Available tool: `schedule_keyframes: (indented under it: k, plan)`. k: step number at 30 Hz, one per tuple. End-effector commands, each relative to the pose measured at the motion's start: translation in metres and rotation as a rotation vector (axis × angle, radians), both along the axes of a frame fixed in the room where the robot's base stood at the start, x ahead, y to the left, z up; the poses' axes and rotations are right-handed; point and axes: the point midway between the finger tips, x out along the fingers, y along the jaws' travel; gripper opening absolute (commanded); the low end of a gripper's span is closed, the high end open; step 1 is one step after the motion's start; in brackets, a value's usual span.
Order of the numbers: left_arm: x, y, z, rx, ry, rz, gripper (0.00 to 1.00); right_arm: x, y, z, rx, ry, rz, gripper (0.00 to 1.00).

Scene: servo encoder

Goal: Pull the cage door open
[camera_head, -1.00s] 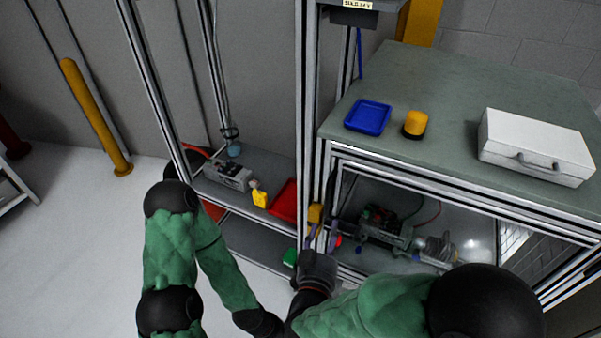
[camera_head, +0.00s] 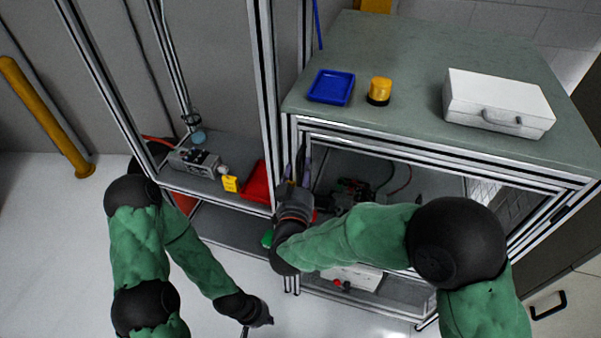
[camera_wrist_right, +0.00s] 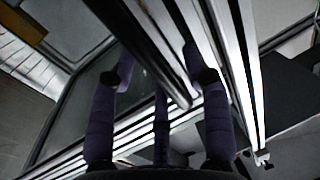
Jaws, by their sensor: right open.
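The cage door appears as an aluminium-framed front (camera_head: 430,164) under the green bench top; I cannot tell whether it is ajar. My right gripper (camera_head: 297,168) is at the upright post on the left side of this front. In the right wrist view, its purple-grey fingers (camera_wrist_right: 160,90) are spread apart. A dark round bar (camera_wrist_right: 150,55), probably the door handle, runs between them beside bright metal profiles; contact is unclear. My left gripper (camera_head: 256,316) hangs low over the white floor, away from the cage. Its finger opening is too small to judge.
On the bench top (camera_head: 420,60) are a blue tray (camera_head: 331,87), a yellow-and-black beacon (camera_head: 380,91) and a white case (camera_head: 497,103). A shelf at left holds a red tray (camera_head: 258,183) and a grey device (camera_head: 194,160). The floor at lower left is clear.

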Motion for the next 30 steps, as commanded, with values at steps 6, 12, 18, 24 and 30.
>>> schedule_keyframes:
  k: [6, 12, 18, 24, 30]
  plan:
    - [0.0, 0.0, 0.0, 0.0, 0.0, 0.0, 0.0, 0.003, 0.0, 0.0, 0.0, 0.0, 0.0, 0.49]
    - [0.0, 0.0, 0.0, 0.0, 0.0, 0.0, 0.0, 0.003, 0.0, 0.0, 0.0, 0.0, 0.0, 0.26]
    - [0.0, 0.0, 0.0, 0.0, 0.0, 0.0, 0.0, 0.003, 0.0, 0.0, 0.0, 0.0, 0.0, 0.0]
    - [0.0, 0.0, 0.001, 0.0, 0.0, 0.0, 0.0, -0.002, 0.001, 0.001, -0.001, 0.0, 0.008, 0.0]
    - [0.0, 0.0, 0.006, 0.0, 0.0, 0.0, 0.0, -0.03, 0.008, 0.001, -0.002, 0.001, 0.055, 0.0]
